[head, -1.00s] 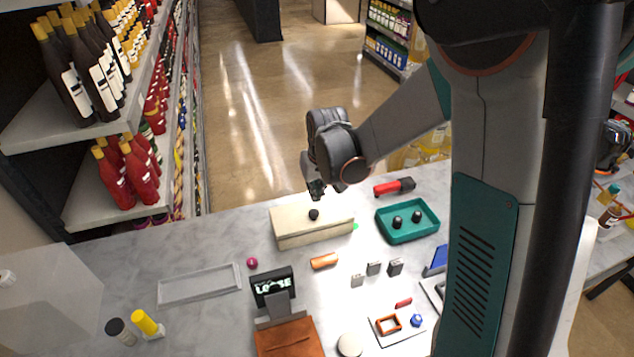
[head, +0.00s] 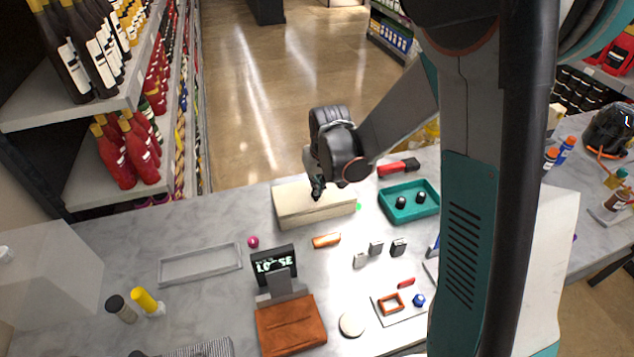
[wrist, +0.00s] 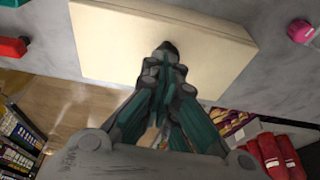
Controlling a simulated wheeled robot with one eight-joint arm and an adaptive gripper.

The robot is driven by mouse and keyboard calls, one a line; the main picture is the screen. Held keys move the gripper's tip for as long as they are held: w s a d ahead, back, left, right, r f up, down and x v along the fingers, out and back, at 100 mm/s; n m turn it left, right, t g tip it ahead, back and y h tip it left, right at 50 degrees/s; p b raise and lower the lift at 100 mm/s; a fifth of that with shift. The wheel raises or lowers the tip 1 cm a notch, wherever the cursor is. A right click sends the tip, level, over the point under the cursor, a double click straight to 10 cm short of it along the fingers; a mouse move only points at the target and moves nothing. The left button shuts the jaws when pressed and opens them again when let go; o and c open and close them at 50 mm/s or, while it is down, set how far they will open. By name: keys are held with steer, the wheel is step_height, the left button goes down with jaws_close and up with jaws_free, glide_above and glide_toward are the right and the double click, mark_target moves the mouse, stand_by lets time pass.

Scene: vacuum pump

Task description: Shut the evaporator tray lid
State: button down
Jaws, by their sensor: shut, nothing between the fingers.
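The cream box-shaped evaporator tray with its flat lid (head: 295,200) stands at the back edge of the counter in the head view. In the wrist view the lid (wrist: 120,45) fills the upper middle. My gripper (head: 318,192) is shut and empty, pointing down at the lid's middle. In the wrist view its closed fingertips (wrist: 168,50) meet at the lid's surface; I cannot tell whether they touch. The lid's black knob is hidden behind the fingers. No clear gap shows between lid and tray.
A small display (head: 274,264) reads "LOOSE". A teal tray (head: 425,213) with two black knobs and a red-handled tool (head: 398,168) lie to the right. Bare counter lies left of the cream tray.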

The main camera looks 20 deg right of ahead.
steer(key=shift+s+f, duration=0.15)
steer(key=shift+s, duration=0.05)
steer(key=shift+w+r+p, duration=0.15)
steer(key=shift+r+p, duration=0.3)
steer(key=shift+r, duration=0.05)
steer(key=p+v, duration=0.4)
steer(key=v, duration=0.9)
steer(key=s+r+t+b, duration=0.1)
steer(key=s+t+b, duration=0.3)
steer(key=s, duration=1.6)
steer(key=shift+s+r+b, duration=0.15)
steer(key=shift+r+b, duration=0.15)
steer(key=shift+b, duration=1.8)
steer(key=shift+d, duration=0.15)
